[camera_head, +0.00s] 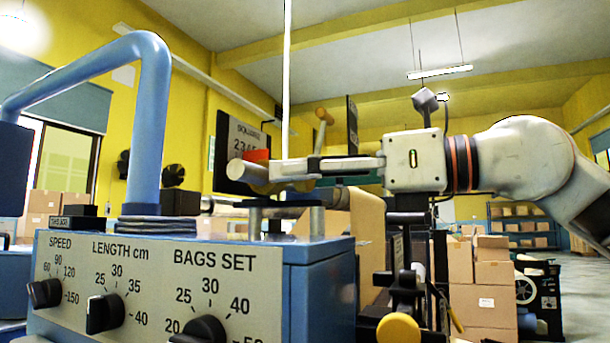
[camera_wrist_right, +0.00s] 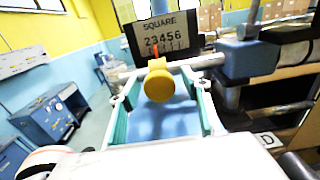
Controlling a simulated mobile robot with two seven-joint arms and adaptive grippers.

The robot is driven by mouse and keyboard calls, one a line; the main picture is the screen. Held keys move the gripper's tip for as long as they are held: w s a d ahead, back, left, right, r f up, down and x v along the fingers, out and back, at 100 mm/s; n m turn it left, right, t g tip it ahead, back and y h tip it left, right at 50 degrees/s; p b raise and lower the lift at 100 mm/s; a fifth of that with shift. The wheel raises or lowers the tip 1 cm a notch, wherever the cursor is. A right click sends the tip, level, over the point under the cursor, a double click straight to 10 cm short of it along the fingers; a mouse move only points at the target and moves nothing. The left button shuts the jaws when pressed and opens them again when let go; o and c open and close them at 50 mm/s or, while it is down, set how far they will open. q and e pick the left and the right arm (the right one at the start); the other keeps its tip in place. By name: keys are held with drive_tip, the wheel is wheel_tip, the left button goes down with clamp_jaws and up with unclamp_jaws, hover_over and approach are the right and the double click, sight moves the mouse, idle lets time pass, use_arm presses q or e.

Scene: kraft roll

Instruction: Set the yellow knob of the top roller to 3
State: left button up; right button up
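The yellow knob (camera_wrist_right: 158,85) of the top roller shows in the right wrist view, below a dark scale plate (camera_wrist_right: 163,38) marked SQUARE with digits 2 to 6. A red-orange pointer (camera_wrist_right: 155,50) stands just above the knob, near the low digits; its exact reading is unclear. My right gripper (camera_wrist_right: 160,92) is open, its green-lined fingers apart on both sides of the knob with gaps visible. In the head view the right gripper (camera_head: 290,172) reaches in from the right, beside the scale plate (camera_head: 243,143). My left gripper is not in view.
A blue control box (camera_head: 160,290) with black dials stands in front, with a blue pipe arch (camera_head: 150,120) above. Another yellow knob (camera_head: 398,328) sits lower right. Cardboard boxes (camera_head: 480,285) stand behind. A blue cabinet (camera_wrist_right: 45,112) stands at left in the wrist view.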

drive_tip(key=shift+d, duration=0.2)
drive_tip(key=v, duration=1.1)
drive_tip(key=shift+s+d, duration=0.2)
drive_tip(key=shift+d, duration=0.05)
